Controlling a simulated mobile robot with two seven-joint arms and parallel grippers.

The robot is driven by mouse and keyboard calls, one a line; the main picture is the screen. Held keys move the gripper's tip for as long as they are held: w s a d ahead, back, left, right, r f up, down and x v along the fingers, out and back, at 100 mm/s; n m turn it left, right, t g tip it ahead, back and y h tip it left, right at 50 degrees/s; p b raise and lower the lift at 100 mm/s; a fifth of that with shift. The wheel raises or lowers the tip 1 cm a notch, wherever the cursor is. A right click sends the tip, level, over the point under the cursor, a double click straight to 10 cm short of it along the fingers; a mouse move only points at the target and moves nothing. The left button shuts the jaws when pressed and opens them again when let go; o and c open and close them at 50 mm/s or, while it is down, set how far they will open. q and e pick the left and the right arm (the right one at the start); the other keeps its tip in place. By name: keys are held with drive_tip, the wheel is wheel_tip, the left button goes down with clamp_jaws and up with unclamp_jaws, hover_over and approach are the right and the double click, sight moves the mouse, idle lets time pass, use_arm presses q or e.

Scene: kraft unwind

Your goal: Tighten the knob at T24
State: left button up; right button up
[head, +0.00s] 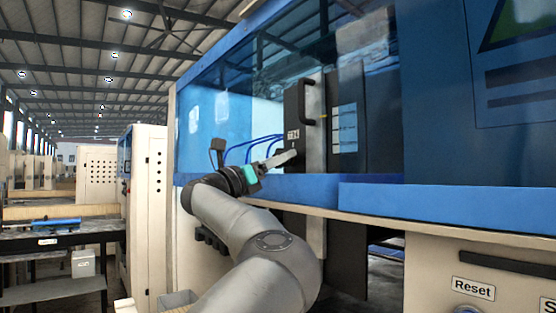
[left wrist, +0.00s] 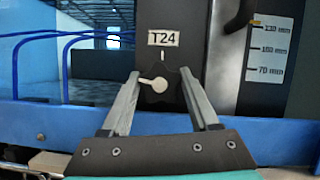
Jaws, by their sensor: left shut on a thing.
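The T24 label (left wrist: 163,38) is a white plate on a dark panel, with a short white index line below it. Under it sits a dark knob (left wrist: 165,97) with a cream pointer turned to the left, away from the index line. My left gripper (left wrist: 158,78) has one finger on each side of the knob and is shut on it. In the head view my left gripper (head: 286,157) reaches to the panel just below the T24 label (head: 293,134), and it hides the knob there. My right gripper is not in view.
A black handle (head: 307,101) stands out to the right of the label. A scale plate (left wrist: 269,48) is right of the knob. Blue hoses (head: 250,146) run left of the panel. A blue ledge (head: 370,196) lies below, with a Reset label (head: 473,289) lower right.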

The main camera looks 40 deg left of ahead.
use_arm(q)
drive_tip(key=shift+c, duration=1)
drive_tip(key=shift+f+m+h+b, duration=0.1)
drive_tip(key=shift+m+h+b, duration=0.6)
drive_tip(key=shift+m, duration=0.5)
drive_tip(key=shift+m+g+h+b, duration=0.3)
drive_tip(key=shift+m+h+b, duration=0.15)
drive_tip(key=shift+m, duration=0.65)
drive_tip(key=m+h, duration=0.1)
drive_tip(key=m, duration=0.2)
drive_tip(key=shift+g, duration=0.4)
drive_tip(key=shift+m+g+h, duration=0.4)
drive_tip(key=shift+m+h, duration=0.45)
drive_tip(key=shift+m, duration=0.45)
